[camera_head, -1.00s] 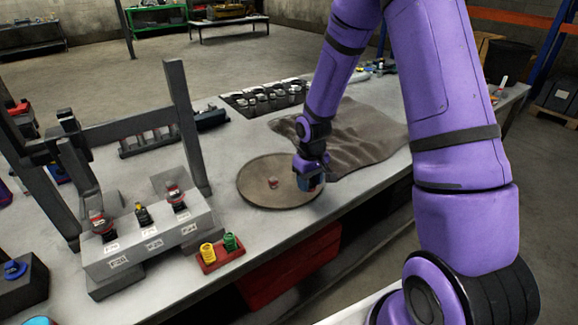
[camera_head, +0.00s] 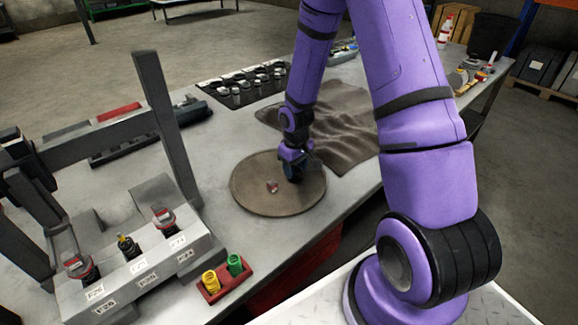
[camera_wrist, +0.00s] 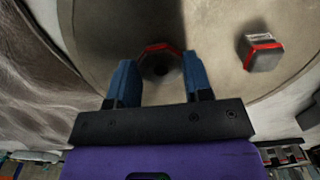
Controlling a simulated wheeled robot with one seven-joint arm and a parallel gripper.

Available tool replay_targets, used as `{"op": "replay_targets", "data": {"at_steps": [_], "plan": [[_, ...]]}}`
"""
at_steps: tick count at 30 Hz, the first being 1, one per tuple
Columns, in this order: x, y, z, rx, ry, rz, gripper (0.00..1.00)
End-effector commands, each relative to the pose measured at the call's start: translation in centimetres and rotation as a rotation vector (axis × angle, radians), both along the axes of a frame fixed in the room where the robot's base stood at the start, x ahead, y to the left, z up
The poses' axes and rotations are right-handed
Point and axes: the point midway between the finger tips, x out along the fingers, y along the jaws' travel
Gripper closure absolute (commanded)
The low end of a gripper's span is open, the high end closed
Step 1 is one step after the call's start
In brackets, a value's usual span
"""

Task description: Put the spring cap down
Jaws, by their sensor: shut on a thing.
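My gripper (camera_head: 295,175) is over the right part of a round brown tray (camera_head: 262,208) on the bench. In the wrist view its blue fingers (camera_wrist: 159,68) are shut on the spring cap (camera_wrist: 160,47), which shows a red rim and a dark round middle. The cap is over the tray; I cannot tell whether it touches it. The arm and fingers hide it in the head view. A second small red-and-silver piece (camera_wrist: 262,54) sits on the tray, apart from the fingers; it also shows in the head view (camera_head: 272,187).
A crumpled brown cloth (camera_head: 345,125) lies right of the tray. A red holder (camera_head: 224,284) with a yellow and a green piece stands in front. A grey block with several injectors (camera_head: 140,270) and an upright post (camera_head: 168,130) stand left. The tray's front part is clear.

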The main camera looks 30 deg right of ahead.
Motion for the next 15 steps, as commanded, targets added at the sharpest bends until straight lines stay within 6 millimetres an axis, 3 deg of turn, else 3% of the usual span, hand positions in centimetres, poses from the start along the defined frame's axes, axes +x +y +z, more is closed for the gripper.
{"op": "replay_targets", "data": {"at_steps": [11,12,15], "plan": [[-0.11,-0.23,-0.62,0.000,0.000,-0.001,0.78],[-0.11,-0.23,-0.67,0.000,0.000,-0.001,0.52],[-0.10,-0.24,-0.63,0.000,0.000,-0.001,0.29]]}}
